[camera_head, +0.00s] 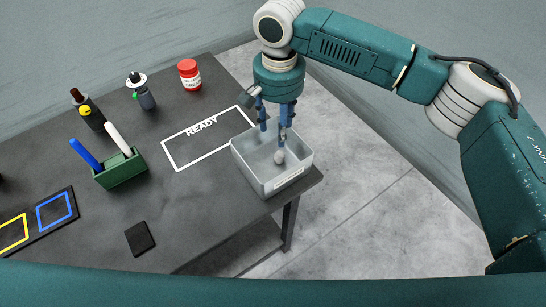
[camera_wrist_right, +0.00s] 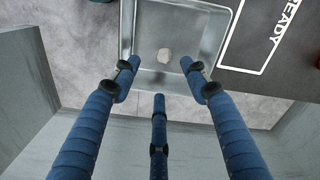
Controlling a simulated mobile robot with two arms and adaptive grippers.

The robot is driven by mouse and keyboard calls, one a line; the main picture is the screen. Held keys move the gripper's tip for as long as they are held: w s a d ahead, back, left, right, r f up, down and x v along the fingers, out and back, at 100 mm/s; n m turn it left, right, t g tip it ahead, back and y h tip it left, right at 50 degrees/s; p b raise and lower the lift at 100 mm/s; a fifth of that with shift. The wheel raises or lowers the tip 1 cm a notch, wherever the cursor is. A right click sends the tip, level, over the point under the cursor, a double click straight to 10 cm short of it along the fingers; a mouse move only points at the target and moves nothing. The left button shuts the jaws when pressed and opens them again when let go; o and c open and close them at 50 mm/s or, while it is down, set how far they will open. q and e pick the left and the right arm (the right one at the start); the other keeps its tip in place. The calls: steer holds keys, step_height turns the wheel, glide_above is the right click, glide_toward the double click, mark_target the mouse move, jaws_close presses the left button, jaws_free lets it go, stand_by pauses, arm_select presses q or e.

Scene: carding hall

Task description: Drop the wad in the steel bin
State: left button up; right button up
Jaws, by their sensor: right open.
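The steel bin (camera_head: 243,164) is a grey open box at the right corner of the dark table; its wall also shows in the right wrist view (camera_wrist_right: 127,30). A small pale wad (camera_head: 279,157) shows within the bin's walls, just below my fingertips. In the right wrist view the wad (camera_wrist_right: 164,56) lies inside the bin's outline, clear of the fingers; I cannot tell whether it touches the bottom. My right gripper (camera_head: 277,134) points down over the bin with its blue fingers spread, open and empty. My left gripper is not in view.
A white READY outline (camera_head: 176,167) lies left of the bin. A red-lidded jar (camera_head: 189,75), a dropper bottle (camera_head: 141,92), a dark bottle (camera_head: 90,115) and a green pen holder (camera_head: 120,170) stand further left. A black pad (camera_head: 140,238) lies near the front edge.

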step_height(320, 180, up, 12)
stand_by(0.5)
stand_by(0.3)
